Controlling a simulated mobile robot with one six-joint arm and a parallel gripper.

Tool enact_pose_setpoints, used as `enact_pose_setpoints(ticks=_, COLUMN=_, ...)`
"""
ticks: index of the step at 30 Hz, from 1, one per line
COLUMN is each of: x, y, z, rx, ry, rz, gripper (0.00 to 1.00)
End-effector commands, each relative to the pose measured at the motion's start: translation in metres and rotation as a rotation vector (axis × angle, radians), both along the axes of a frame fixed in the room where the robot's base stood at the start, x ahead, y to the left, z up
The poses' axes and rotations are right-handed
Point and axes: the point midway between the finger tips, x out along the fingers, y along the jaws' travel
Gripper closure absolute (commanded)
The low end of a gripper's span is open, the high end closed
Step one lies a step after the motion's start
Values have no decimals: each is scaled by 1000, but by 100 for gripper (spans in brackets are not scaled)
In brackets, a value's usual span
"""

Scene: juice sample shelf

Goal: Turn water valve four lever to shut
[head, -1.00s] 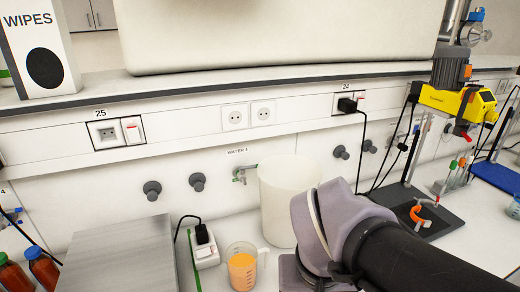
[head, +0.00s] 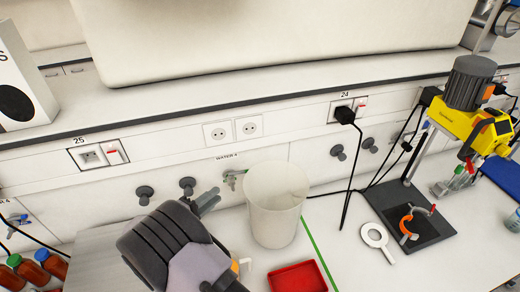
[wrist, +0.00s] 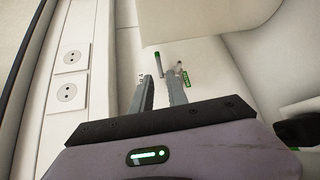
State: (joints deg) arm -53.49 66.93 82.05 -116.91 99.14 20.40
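The water 4 valve (head: 232,178) is a small grey tap with green on it, on the wall panel under the "WATER 4" label (head: 226,156). My gripper (head: 208,202) is just below and left of it in the head view, apart from it as far as I can see. In the wrist view my gripper (wrist: 159,84) has its two grey fingers spread with a gap and nothing between them. The valve's green-marked parts (wrist: 157,61) lie just beyond the fingertips. The lever's exact angle is too small to tell.
A tall white container (head: 273,222) stands right beside the valve. Dark round knobs (head: 187,186) stick out of the wall to the left. A red tray (head: 297,277) lies in front. A yellow stirrer stand (head: 410,212) and a black cable are to the right.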

Motion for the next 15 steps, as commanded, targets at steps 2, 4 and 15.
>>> enact_pose_setpoints(ticks=2, x=0, y=4, z=-1, rx=-4, ry=-6, rz=13, gripper=81)
enact_pose_setpoints(ticks=4, x=5, y=1, z=-3, rx=-5, ry=-6, rz=15, gripper=81)
enact_pose_setpoints(ticks=15, x=72, y=-48, z=-16, rx=-6, ry=-4, rz=11, gripper=81)
